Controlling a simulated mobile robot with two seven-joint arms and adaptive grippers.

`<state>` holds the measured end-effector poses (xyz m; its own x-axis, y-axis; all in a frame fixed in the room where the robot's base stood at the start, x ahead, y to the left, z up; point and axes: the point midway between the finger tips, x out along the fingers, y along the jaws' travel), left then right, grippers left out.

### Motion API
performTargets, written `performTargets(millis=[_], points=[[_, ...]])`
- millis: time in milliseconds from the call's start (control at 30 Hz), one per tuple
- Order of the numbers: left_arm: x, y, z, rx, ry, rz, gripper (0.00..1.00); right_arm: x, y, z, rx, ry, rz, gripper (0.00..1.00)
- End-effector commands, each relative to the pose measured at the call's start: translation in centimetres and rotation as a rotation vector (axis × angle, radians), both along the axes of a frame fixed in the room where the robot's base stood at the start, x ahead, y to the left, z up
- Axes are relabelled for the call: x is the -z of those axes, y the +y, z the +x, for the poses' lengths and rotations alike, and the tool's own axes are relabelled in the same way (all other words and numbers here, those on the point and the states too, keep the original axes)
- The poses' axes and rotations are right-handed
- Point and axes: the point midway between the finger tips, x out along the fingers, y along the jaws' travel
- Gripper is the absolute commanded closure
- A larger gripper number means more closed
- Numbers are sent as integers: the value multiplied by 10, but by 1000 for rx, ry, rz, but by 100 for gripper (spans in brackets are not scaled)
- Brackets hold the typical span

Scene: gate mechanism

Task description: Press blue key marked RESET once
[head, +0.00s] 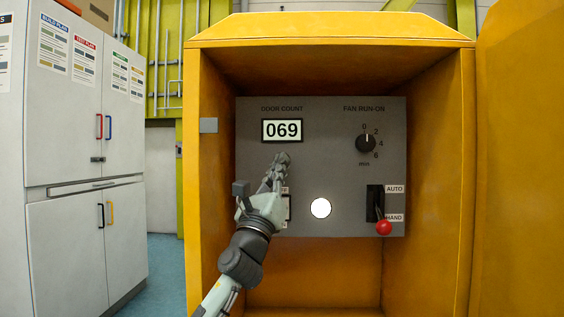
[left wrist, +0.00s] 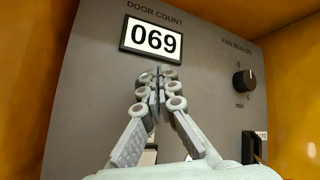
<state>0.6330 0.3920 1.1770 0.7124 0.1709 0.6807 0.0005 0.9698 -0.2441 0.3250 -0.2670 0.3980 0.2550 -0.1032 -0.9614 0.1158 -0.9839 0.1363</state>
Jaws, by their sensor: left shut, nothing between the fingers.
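A grey control panel (head: 320,225) is mounted inside a yellow cabinet. Its DOOR COUNT display (head: 282,130) reads 069, and it also shows in the left wrist view (left wrist: 152,39). My left gripper (head: 283,157) is shut and empty, with its fingertips just below the display. No blue key marked RESET shows in either view; my gripper covers the panel below the display. My right gripper is not in view.
The panel also holds a FAN RUN-ON knob (head: 366,143), a lit white round lamp (head: 321,208) and a red-tipped AUTO/HAND lever (head: 383,227). A partly hidden switch (head: 287,207) is behind my gripper. Cabinet walls (head: 212,180) flank the panel.

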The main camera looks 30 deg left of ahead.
Motion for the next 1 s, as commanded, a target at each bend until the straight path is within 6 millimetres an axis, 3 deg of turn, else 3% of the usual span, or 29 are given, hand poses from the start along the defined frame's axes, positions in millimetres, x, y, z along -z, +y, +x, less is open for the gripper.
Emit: performTargets(millis=[1000], points=[[0,5,7,-1,0,1,100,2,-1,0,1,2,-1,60]])
